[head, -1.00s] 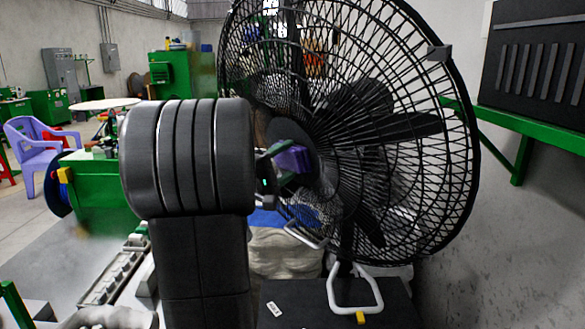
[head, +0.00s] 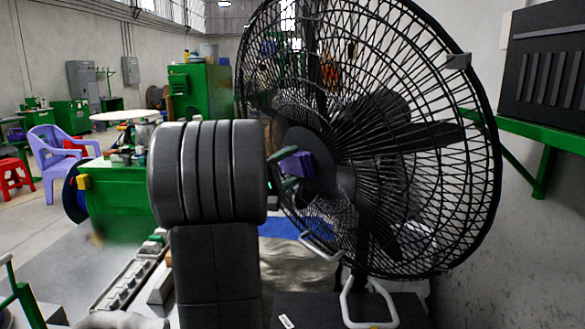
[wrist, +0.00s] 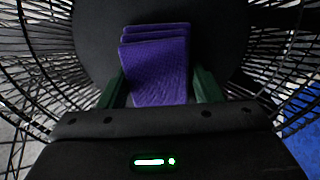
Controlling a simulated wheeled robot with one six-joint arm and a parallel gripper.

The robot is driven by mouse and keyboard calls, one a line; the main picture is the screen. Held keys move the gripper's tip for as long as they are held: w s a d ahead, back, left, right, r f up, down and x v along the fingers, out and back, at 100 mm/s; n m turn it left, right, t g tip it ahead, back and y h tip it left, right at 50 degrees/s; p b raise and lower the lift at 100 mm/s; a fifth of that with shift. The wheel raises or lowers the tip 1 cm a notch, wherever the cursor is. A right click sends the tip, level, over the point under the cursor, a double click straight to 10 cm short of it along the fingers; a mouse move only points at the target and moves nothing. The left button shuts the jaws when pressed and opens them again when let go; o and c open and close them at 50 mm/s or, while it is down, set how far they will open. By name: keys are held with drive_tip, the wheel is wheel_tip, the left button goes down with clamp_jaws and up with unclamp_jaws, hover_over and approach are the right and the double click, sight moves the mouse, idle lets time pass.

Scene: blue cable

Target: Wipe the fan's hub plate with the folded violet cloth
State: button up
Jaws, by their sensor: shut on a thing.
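The fan (head: 400,150) is large and black, with a round wire cage. Its hub plate (head: 318,150) is a dark disc at the cage's middle, also filling the upper middle of the wrist view (wrist: 215,45). The folded violet cloth (head: 297,164) is in front of the hub plate. In the wrist view the cloth (wrist: 155,70) shows as stacked layers between green fingers. My gripper (wrist: 160,88) is shut on it; in the head view the gripper (head: 290,172) is partly hidden by my arm. I cannot tell whether the cloth touches the plate.
Cage wires surround the hub plate on both sides in the wrist view. A white tubular handle (head: 345,300) stands below the fan. A green bench (head: 125,190), a purple chair (head: 55,155) and a red stool (head: 14,176) are at the left. A wall is at the right.

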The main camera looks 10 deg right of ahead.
drive_tip(key=shift+s+a+f+b, duration=0.1)
drive_tip(key=shift+a+f+b, duration=0.15)
drive_tip(key=shift+a+b, duration=0.05)
drive_tip(key=shift+b+v, duration=1.25)
drive_tip(key=shift+v, duration=1.3)
drive_tip(key=shift+r, duration=0.1)
drive_tip(key=shift+b+v, duration=0.75)
drive_tip(key=shift+v, duration=0.75)
